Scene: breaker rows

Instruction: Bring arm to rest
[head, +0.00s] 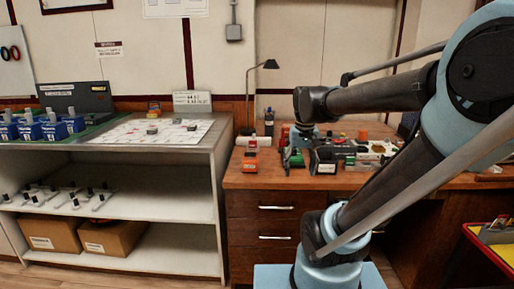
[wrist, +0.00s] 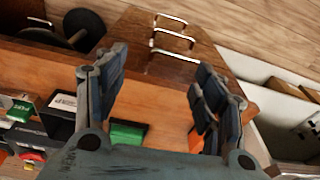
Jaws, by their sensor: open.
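My gripper (wrist: 160,88) shows in the wrist view with its two dark fingers spread wide and nothing between them. It is over the orange-brown desk top (wrist: 165,110), near the edge with the drawers. A green block (wrist: 127,132) and a black box with a white label (wrist: 66,112) show beside and behind the left finger. In the head view my arm (head: 385,95) reaches in from the right, bent high, with its far end above the cluttered wooden desk (head: 255,180). The gripper's fingers are hard to make out there among the desk items.
On the desk stand an orange device (head: 250,162), a dark lamp (head: 270,64) and several tools. A grey-white workbench (head: 205,140) on the left holds blue breakers (head: 52,130) and a panel sheet. Cardboard boxes (head: 112,238) sit on its lower shelf. A yellow-lined red tray (head: 495,240) is at right.

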